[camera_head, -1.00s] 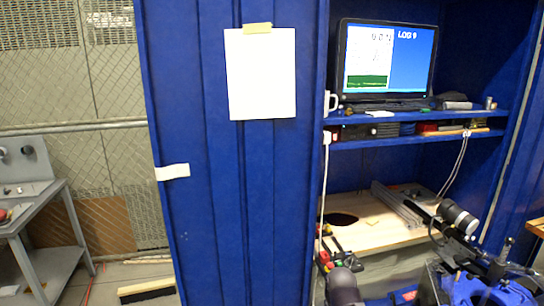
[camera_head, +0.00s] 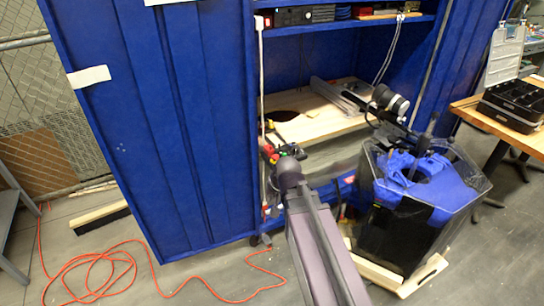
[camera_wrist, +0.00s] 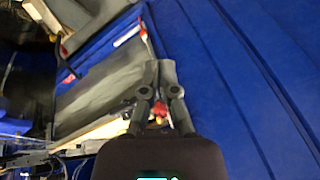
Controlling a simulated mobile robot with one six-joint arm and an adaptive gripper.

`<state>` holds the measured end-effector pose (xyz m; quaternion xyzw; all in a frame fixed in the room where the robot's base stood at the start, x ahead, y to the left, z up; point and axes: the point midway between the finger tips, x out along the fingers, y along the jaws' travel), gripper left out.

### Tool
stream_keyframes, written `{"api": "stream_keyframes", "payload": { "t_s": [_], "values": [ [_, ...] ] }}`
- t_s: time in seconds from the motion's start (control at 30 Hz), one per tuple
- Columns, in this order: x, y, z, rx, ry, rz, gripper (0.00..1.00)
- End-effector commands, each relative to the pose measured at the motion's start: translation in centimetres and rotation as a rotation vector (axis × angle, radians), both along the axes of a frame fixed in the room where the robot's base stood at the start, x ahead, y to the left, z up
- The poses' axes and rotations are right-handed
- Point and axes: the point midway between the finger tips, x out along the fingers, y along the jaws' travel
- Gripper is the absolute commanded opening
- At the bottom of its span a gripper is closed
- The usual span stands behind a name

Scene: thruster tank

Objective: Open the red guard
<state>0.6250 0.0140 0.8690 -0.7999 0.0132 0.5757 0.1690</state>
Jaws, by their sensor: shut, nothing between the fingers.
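My gripper (camera_wrist: 158,72) shows in the wrist view with its two dark fingers together and nothing between them. A small red part (camera_wrist: 160,109), possibly the red guard, shows behind and between the finger links, partly hidden by them. In the head view, small red parts (camera_head: 268,151) with black and yellow pieces sit at the left front edge of the cabinet's wooden shelf. My arm is just in front of them and my fingers cannot be made out there. Whether the guard is open or shut cannot be told.
The blue cabinet door (camera_head: 165,130) stands open at the left. A clear-walled tank (camera_head: 410,215) with blue parts stands on a wooden base at the right. An orange cable (camera_head: 100,262) lies on the floor. A black tray (camera_head: 512,105) sits on a wooden table at far right.

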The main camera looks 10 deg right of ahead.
Motion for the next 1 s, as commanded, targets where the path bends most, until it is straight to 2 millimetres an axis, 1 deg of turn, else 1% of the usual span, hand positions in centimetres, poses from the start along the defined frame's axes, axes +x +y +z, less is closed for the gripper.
{"api": "stream_keyframes", "payload": {
  "t_s": [0.03,0.1,0.37,0.47,0.6,0.8,1.0],
  "values": [
    [1.5,0.0,-1.5,0.038,-0.045,-0.043,0.0],
    [3.3,0.0,-2.1,0.095,-0.108,-0.106,0.0],
    [9.4,-1.0,-3.3,0.321,-0.33,-0.349,0.0],
    [11.5,-1.9,-3.5,0.414,-0.41,-0.445,0.0],
    [14.2,-3.6,-3.7,0.549,-0.52,-0.585,0.0],
    [17.0,-6.5,-3.7,0.737,-0.659,-0.77,0.0],
    [18.2,-8.6,-3.4,0.853,-0.742,-0.882,0.0]
  ]
}}
